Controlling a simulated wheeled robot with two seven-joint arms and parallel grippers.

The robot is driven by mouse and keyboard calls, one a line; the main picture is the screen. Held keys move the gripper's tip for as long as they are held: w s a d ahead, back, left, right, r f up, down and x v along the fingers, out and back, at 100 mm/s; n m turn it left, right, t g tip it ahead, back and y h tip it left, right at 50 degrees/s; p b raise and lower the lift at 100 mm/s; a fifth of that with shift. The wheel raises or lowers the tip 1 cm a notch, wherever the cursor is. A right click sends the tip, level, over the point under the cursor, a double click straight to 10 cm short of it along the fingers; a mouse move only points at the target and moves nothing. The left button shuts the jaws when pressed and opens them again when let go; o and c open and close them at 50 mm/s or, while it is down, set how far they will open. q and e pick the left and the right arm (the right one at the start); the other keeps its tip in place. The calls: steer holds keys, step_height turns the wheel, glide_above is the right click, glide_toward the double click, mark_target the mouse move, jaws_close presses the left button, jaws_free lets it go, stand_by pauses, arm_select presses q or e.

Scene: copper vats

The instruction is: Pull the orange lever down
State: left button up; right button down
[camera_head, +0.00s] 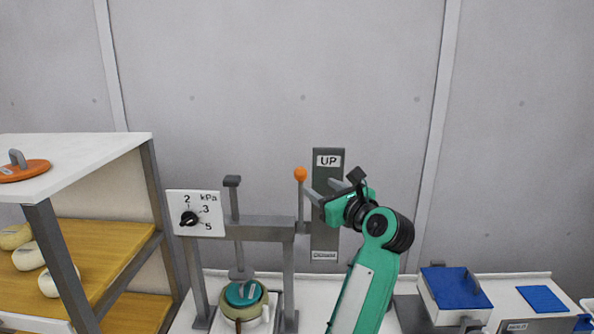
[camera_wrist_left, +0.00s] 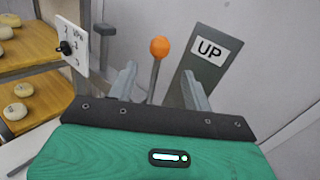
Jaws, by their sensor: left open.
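The orange lever has a round orange knob (camera_head: 300,174) on a thin grey rod and stands upright at the right end of a grey press frame (camera_head: 255,229). A dark plate marked UP (camera_head: 327,161) stands behind it to the right. My left gripper (camera_head: 319,191) is open, with its fingers pointing left toward the rod just below the knob. In the left wrist view the knob (camera_wrist_left: 159,47) appears between the two spread fingers (camera_wrist_left: 160,82), beyond their tips, and the rod runs down between them. No contact shows. My right gripper is not in view.
A kPa dial panel (camera_head: 194,214) is left of the lever. A pot with a teal lid (camera_head: 245,293) sits under the press. A shelf with cheeses (camera_head: 62,280) is at the left. A blue-lidded box (camera_head: 455,288) stands at the right. The wall behind is bare.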

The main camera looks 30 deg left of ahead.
mark_target(304, 176)
arm_select(q)
steer(key=p+x, duration=0.5)
steer(key=x, duration=0.5)
steer(key=shift+w+a+r+p, duration=0.15)
steer(key=shift+a+p, duration=0.1)
steer(key=shift+p, duration=0.15)
steer(key=shift+p+x, duration=0.3)
steer(key=shift+x, duration=0.6)
jaws_close()
steer(key=shift+f, duration=0.25)
